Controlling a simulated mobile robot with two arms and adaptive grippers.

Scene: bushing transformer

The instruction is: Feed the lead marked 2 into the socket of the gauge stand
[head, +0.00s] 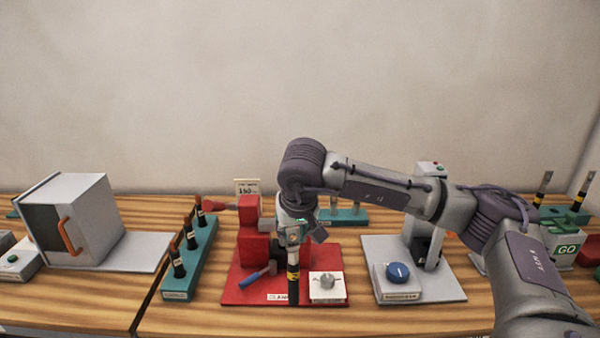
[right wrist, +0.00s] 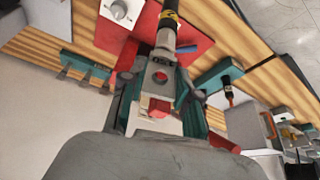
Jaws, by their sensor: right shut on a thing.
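My right gripper (head: 294,240) points down over the red base plate (head: 245,290) and is shut on a dark lead with a yellow band (head: 293,284). The lead hangs upright, its lower end near the front of the plate; I cannot tell whether it touches. Its number cannot be read. In the right wrist view the lead (right wrist: 170,18) sticks out between the fingers (right wrist: 165,52). A red block (head: 255,249) stands on the plate behind and left of the lead. I cannot tell which fixture is the gauge stand, and no socket shows clearly. My left gripper is out of view.
A white box with a grey knob (head: 327,287) sits close right of the lead. A blue-handled tool (head: 258,275) lies left. A teal rack (head: 180,285) holds several dark leads. A grey plate (head: 447,287) with a blue dial (head: 398,272) is on the right; a grey cabinet (head: 85,210) is far left.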

